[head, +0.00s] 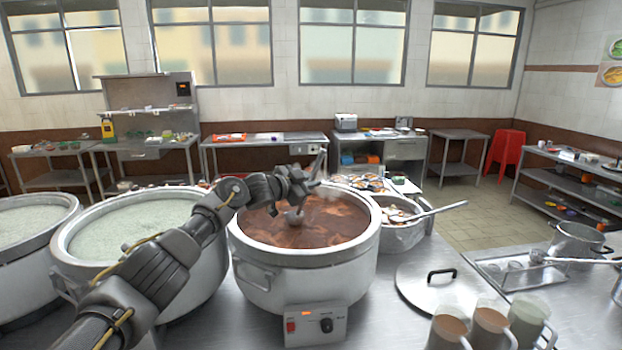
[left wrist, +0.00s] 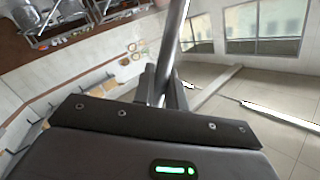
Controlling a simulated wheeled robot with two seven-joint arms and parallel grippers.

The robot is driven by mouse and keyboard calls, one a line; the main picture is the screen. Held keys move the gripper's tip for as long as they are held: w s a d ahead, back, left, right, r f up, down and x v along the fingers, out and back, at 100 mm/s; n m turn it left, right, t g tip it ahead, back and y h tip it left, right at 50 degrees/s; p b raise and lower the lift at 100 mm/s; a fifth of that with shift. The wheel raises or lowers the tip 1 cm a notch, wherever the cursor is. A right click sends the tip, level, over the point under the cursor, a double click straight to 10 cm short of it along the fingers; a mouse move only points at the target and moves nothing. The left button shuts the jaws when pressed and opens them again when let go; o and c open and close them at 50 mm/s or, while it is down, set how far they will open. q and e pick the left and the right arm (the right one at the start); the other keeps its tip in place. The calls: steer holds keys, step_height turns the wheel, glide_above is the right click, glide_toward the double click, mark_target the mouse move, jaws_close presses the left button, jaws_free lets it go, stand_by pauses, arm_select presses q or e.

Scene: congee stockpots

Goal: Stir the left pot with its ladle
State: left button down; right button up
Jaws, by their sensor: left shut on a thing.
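My left arm crosses from the lower left, and its gripper (head: 303,186) is above a large pot of reddish-brown liquid (head: 308,268) in the middle of the head view. The gripper is shut on a ladle, whose grey handle (left wrist: 173,45) rises between the fingers in the left wrist view. In the head view the ladle's bowl (head: 293,216) is at the liquid's surface; how deep it sits I cannot tell. A pot of pale greenish congee (head: 210,290) stands to the left, partly behind my arm, and another pale pot (head: 30,275) is at the far left. My right gripper is out of view.
A smaller pot (head: 403,238) with a long-handled utensil stands right of the brown pot. A lid (head: 428,292) lies on the steel counter, with several filled jugs (head: 488,328) in front. A tray (head: 515,272) and a lidless pot (head: 577,243) are farther right.

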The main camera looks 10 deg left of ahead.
arm_select(q)
steer(key=shift+f+b, duration=1.15)
steer(key=shift+f, duration=1.8)
